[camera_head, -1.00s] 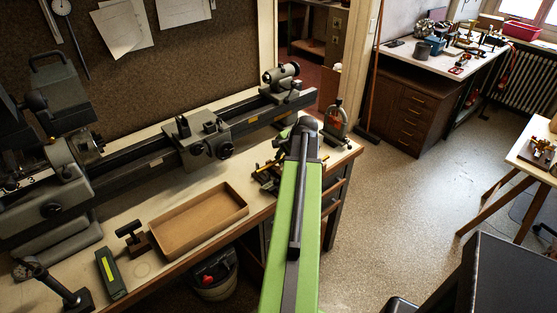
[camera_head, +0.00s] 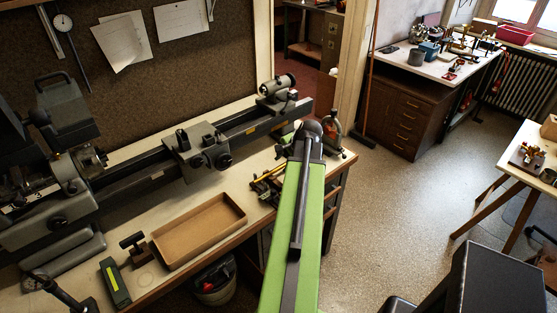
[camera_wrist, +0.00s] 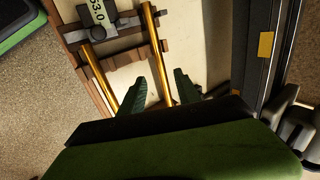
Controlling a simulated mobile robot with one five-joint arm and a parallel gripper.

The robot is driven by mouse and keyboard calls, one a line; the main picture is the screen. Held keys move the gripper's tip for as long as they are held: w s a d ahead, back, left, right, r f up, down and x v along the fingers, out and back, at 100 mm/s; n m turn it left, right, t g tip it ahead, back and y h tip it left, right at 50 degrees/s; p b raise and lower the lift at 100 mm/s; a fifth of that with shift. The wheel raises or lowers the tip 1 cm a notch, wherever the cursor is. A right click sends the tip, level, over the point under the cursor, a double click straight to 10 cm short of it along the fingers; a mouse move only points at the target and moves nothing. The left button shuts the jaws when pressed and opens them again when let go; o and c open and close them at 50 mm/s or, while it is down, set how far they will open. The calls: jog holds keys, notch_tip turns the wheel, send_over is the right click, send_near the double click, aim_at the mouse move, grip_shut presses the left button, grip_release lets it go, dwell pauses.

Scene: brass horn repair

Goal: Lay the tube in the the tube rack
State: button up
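In the wrist view, the brown wooden tube rack (camera_wrist: 126,57) lies on the bench. One brass tube (camera_wrist: 94,74) lies along its left side and another brass tube (camera_wrist: 153,42) along its right side. My gripper (camera_wrist: 160,84) is open, its two dark green fingers apart. The near end of the right tube shows between the fingers in the picture, touching neither; I cannot tell the height gap. In the head view, the rack (camera_head: 262,188) with a yellow tube (camera_head: 268,173) shows left of my green arm, which hides my gripper.
A lathe (camera_head: 150,172) runs along the back of the bench. An empty cardboard tray (camera_head: 199,229) sits left of the rack. A red-topped bottle-like object (camera_head: 333,128) stands beyond my arm at the bench's right end. Open floor (camera_head: 390,215) lies to the right.

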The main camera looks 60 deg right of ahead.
jog(key=p+v, duration=0.8)
jog(key=v, duration=0.3)
jog(key=shift+r, duration=0.15)
